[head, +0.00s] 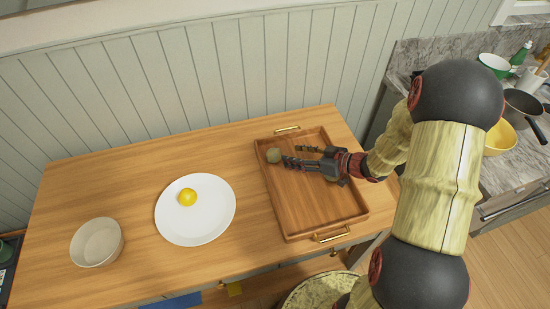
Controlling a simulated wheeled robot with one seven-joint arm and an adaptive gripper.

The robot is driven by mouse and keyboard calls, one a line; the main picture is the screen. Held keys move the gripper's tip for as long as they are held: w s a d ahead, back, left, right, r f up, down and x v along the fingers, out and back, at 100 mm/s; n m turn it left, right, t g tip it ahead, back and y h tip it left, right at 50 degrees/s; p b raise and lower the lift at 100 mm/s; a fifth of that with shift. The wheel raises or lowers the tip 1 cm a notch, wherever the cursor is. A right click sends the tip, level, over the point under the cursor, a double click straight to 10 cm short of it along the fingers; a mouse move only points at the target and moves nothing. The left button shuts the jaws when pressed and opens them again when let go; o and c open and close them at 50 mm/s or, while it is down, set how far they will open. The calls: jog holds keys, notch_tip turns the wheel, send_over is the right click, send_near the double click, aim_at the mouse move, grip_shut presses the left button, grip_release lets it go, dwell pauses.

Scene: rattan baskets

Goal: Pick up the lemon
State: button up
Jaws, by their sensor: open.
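The lemon (187,197), a small round yellow fruit, lies on a white plate (210,226) left of the tray. My gripper (292,156) is open over the wooden tray (325,213), its fingers pointing left. It is to the right of the lemon and well apart from it. A small brownish round object (273,155) lies in the tray's far left corner, close to my fingertips. It is not clear whether a finger touches it. Nothing shows between the fingers.
A beige bowl (97,241) stands on the wooden table (128,188) left of the plate. The tray has raised walls and brass handles at its far and near ends. A panelled wall (190,75) runs behind the table. A kitchen counter with a pan and bowls is at right.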

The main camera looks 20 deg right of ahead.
aim_at(279, 156)
jog(key=shift+s+a+f+y, duration=0.25)
jog(key=shift+a+y, duration=0.05)
jog(key=shift+w+a+f, duration=0.1)
jog(key=shift+a+f, duration=0.05)
jog(key=shift+a, duration=0.1)
jog(key=b+x, duration=0.3)
jog(key=x, duration=0.3)
jog(key=shift+f, duration=0.2)
jog(key=shift+w+a+b, duration=0.3)
jog(key=shift+w+b, duration=0.05)
jog(key=shift+c, duration=1.1)
jog(key=c, duration=0.7)
jog(key=shift+c, duration=0.2)
